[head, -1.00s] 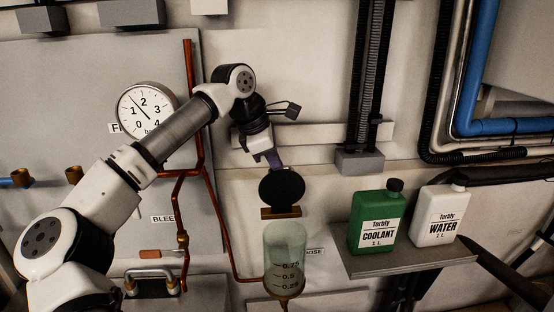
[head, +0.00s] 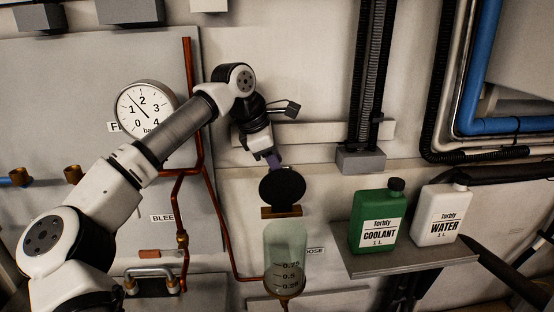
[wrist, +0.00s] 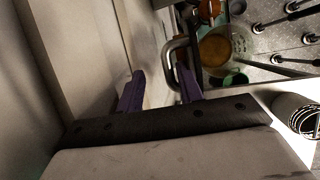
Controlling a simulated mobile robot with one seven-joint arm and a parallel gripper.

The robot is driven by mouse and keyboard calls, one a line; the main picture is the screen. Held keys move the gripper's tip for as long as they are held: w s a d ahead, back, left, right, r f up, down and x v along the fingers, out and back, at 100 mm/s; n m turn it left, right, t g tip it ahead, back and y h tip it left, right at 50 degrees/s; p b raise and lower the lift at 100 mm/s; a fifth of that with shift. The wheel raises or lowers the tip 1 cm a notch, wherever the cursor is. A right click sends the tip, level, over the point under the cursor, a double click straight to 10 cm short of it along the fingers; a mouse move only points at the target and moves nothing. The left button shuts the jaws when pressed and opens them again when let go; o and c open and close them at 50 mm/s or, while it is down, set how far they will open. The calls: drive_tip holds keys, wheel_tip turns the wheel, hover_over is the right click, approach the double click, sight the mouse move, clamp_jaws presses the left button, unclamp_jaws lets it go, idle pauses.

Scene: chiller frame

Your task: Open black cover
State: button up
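The black cover (head: 282,188) is a round disc standing upright on its brown mount, above the mouth of the clear graduated cylinder (head: 286,246). The cylinder's top looks uncovered. My gripper (head: 273,161) is just above the cover's top edge, pointing down, with its purple fingertips close to the disc. I cannot tell whether they touch it. In the wrist view the two purple fingers (wrist: 161,86) stand apart with nothing held between them. The cover cannot be made out clearly in the wrist view.
A green coolant bottle (head: 378,217) and a white water bottle (head: 440,215) stand on a shelf (head: 405,260) to the right. Copper pipes (head: 190,110) and a pressure gauge (head: 146,110) are on the left. The wall between the gripper and the bottles is mostly clear.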

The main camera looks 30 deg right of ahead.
drive_tip(key=shift+w+a+f, duration=0.25)
drive_tip(key=shift+w+a, duration=0.1)
drive_tip(key=b+v, duration=0.2)
drive_tip(key=v, duration=1.2)
drive_tip(key=shift+s+d+r, duration=0.15)
drive_tip(key=shift+s+d, duration=0.15)
drive_tip(key=shift+d, duration=0.05)
